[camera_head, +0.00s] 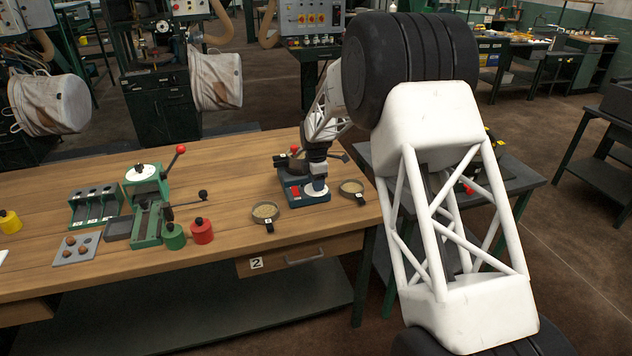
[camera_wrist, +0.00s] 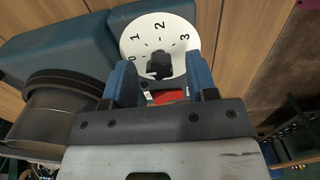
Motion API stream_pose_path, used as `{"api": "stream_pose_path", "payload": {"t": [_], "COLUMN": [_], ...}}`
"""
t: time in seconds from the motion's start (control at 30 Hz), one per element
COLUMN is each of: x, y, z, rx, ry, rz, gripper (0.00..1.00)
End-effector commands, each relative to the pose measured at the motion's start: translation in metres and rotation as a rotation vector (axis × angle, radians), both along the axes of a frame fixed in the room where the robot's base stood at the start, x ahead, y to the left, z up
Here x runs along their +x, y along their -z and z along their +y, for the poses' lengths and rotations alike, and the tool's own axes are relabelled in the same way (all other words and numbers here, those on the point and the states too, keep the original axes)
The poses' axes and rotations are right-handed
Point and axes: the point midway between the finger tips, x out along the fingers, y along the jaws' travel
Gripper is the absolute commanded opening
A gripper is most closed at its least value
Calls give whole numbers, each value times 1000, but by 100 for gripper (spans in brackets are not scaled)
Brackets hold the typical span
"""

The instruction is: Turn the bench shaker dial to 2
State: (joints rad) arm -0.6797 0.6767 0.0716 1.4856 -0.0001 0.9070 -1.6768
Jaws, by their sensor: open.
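The bench shaker (camera_head: 297,193) is a blue-grey box standing on the wooden bench. It also shows in the wrist view (camera_wrist: 60,50). Its dial (camera_wrist: 137,35) is a white disc marked 0, 1, 2 and 3, with a black knob (camera_wrist: 160,64) at its middle. I cannot clearly tell which mark the knob points at. My gripper (camera_wrist: 161,75) is open, with its blue fingers to the left and right of the knob; a gap shows on both sides. In the head view my gripper (camera_head: 318,176) is right above the dial (camera_head: 316,188), pointing down.
Sieve-like pans (camera_head: 265,211) and (camera_head: 352,188) flank the shaker. A red part (camera_wrist: 168,97) shows between my fingers. A dark round vessel (camera_wrist: 55,105) is close at left in the wrist view. A green press (camera_head: 148,205) and a red weight (camera_head: 202,231) stand further left.

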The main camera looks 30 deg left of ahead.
Motion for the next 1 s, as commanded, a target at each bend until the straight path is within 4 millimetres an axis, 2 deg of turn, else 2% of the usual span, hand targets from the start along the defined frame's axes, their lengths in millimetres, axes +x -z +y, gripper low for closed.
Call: {"api": "stream_pose_path", "payload": {"t": [0.2, 0.23, 0.53, 1.0], "x": [0, 0, 0, 0], "y": [0, 0, 0, 1], "z": [0, 0, 0, 0], "rx": [0, 0, -1, -1], "ry": [0, 0, 0, 77], "rz": [0, 0, 1, 1], "gripper": [52, 49, 3, 3]}}
